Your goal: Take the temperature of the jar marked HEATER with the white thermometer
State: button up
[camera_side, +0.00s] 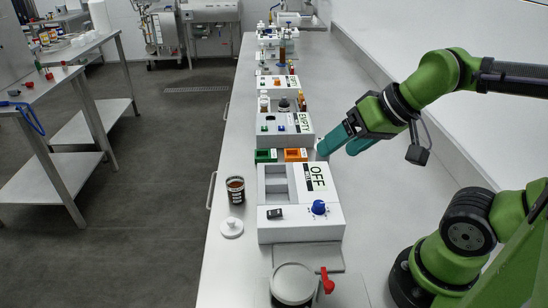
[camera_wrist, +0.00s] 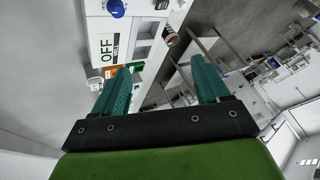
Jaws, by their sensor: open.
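A small jar (camera_side: 236,190) with dark brown contents and a dark label stands on the bench, left of the box reading OFF. Its label is too small to read. A jar also shows at the top of the wrist view (camera_wrist: 171,38). My gripper (camera_side: 338,149) is open, with teal fingers apart and nothing seen between them. It is above the bench, behind and right of the OFF box, and shows in the wrist view (camera_wrist: 160,70). A small white object (camera_side: 321,143) is by one fingertip, partly hidden; I cannot tell whether it is the white thermometer.
The OFF box (camera_side: 275,222) has a blue knob (camera_side: 319,207) and open wells. Green (camera_side: 265,156) and orange (camera_side: 295,155) blocks sit behind it, then a box reading EMPTY (camera_side: 270,141). A white knobbed lid (camera_side: 232,228) lies in front of the jar. The right bench strip is mostly clear.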

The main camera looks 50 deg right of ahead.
dwell(0.3)
jog(key=w+d+f+m+g+h, duration=0.1)
jog(key=w+d+m+g, duration=0.25)
jog(key=w+d, duration=0.7)
jog(key=w+d+m+g+h, duration=0.15)
jog(key=w+d+g, duration=0.25)
jog(key=w+d, duration=0.65)
jog(key=shift+y, duration=0.25)
jog(key=s+f, duration=0.1)
jog(key=f, duration=0.4)
jog(key=s+d+f, duration=0.1)
jog(key=f, duration=0.5)
jog(key=d+f, duration=0.1)
jog(key=f, duration=0.4)
jog(key=shift+s+f, duration=0.4)
jog(key=c, duration=0.8)
